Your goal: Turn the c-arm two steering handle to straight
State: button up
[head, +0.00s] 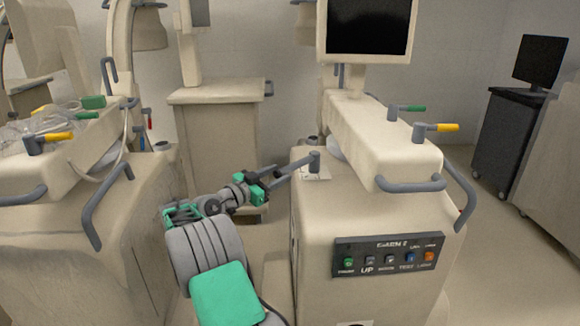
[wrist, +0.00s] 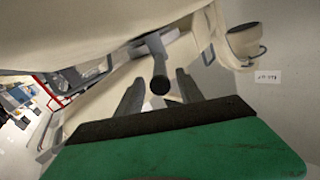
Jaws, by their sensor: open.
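The steering handle (head: 314,161) is a grey post with a lever, on a small white plate on top of the cart labelled C-ARM 2 (head: 375,215). Its lever points left and toward me in the head view. My gripper (head: 272,178), with green parts, is at the lever's free end. In the wrist view the lever's dark round end (wrist: 160,85) points at the camera and shows between my two open fingers (wrist: 159,92). I cannot tell whether either finger touches it. The fingertips are hard to separate from the lever in the head view.
The cart's top housing carries a green-tipped handle (head: 408,108) and a yellow-tipped handle (head: 437,127). Grey rails (head: 408,184) and a button panel (head: 388,257) are on its front. Another covered cart (head: 75,240) stands close on the left, leaving a narrow gap for my arm.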

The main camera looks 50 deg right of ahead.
aim_at(290, 169)
jog(key=d, duration=0.6)
jog(key=shift+s, duration=0.3)
jog(key=shift+c, duration=0.4)
grip_shut()
dwell(0.5)
